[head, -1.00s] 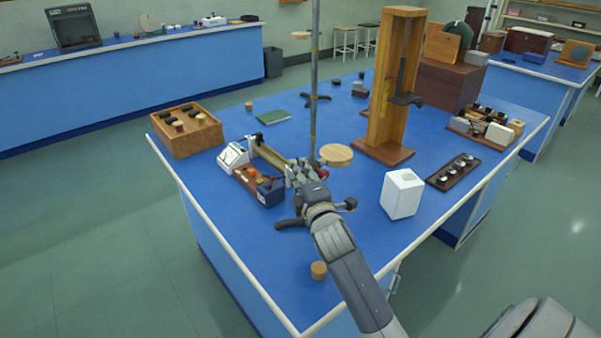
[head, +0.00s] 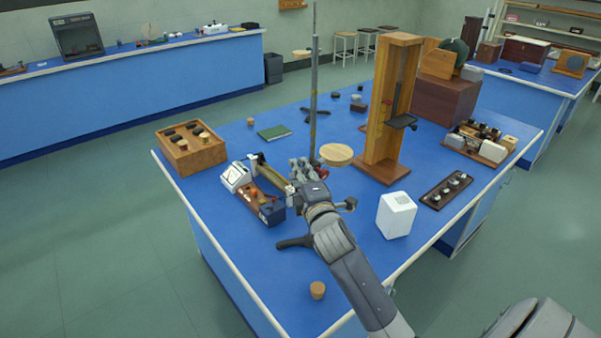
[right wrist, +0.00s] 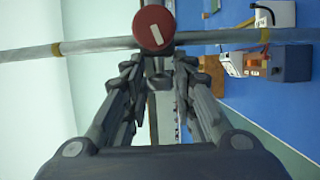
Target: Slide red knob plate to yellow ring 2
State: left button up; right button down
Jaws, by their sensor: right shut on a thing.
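I cannot tell which is ring 2. My left gripper is not in view.
Left of my gripper are a white instrument (head: 237,177) and a dark blue box (head: 272,212). A tall wooden frame (head: 375,140) and a white block (head: 396,215) stand to the right.

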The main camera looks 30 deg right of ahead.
jog(key=c, duration=1.5)
grip_release()
jog(key=v, duration=1.2)
